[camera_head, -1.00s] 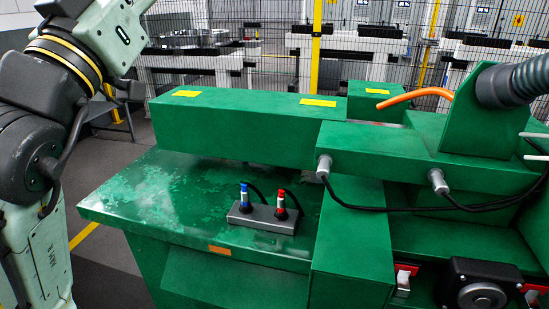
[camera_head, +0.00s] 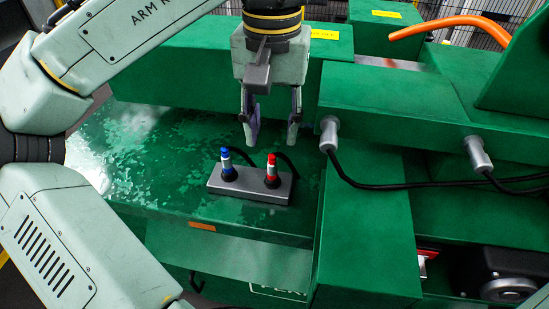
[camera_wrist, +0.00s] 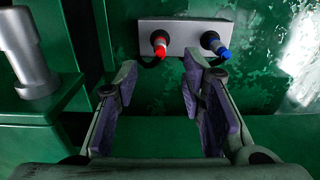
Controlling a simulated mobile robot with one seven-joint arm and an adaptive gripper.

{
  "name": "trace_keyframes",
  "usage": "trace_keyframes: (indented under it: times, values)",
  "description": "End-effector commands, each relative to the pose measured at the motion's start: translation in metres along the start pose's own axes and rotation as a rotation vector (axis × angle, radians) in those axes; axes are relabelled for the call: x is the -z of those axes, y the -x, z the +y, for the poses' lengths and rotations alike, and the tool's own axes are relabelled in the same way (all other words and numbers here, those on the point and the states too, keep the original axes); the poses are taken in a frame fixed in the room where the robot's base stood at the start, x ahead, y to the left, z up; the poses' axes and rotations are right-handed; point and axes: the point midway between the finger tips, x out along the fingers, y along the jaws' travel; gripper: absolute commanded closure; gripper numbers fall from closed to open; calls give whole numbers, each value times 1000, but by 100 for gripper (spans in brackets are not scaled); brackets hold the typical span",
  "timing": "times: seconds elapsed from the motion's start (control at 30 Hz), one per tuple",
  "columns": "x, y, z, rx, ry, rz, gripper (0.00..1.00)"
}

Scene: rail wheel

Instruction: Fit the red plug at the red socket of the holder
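The red plug (camera_head: 272,170) stands upright in the right socket of the grey holder (camera_head: 250,191). The blue plug (camera_head: 228,163) stands in the left socket. Both have a black cable behind. My gripper (camera_head: 270,135) is open and empty, pointing down above and behind the holder in the head view. In the wrist view, the red plug (camera_wrist: 159,43) and blue plug (camera_wrist: 214,44) are beyond the spread fingers of my gripper (camera_wrist: 160,100), on the holder (camera_wrist: 184,38). Nothing is between the fingers. Whether the red plug is fully seated cannot be told.
The holder lies on a green machine table (camera_head: 150,180). A green block stands behind it, and a raised green housing (camera_head: 365,235) is at the right. A grey cylindrical connector (camera_head: 330,133) with a black cable is close right of my gripper. An orange hose (camera_head: 450,25) is farther back.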

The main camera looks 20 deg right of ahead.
Motion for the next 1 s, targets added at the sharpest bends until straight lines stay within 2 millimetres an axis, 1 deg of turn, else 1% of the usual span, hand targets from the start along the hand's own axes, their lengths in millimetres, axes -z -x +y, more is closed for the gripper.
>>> trace_keyframes:
  times: [0.03, 0.1, 0.2, 0.37, 0.63, 0.73, 0.93, 1.0]
  values:
    - [-1, -10, 1, -4, -4, -2, 63]
    - [0, -19, 0, -2, 0, 0, 63]
    - [0, -30, 0, -2, -1, 0, 63]
    - [0, -40, 0, -2, -1, 1, 63]
    - [-1, -79, 0, -2, -2, 1, 63]
    - [-1, -85, 0, -2, -2, 3, 63]
    - [-1, -86, 1, -2, -2, 4, 63]
    - [-1, -86, 1, -2, -2, 4, 67]
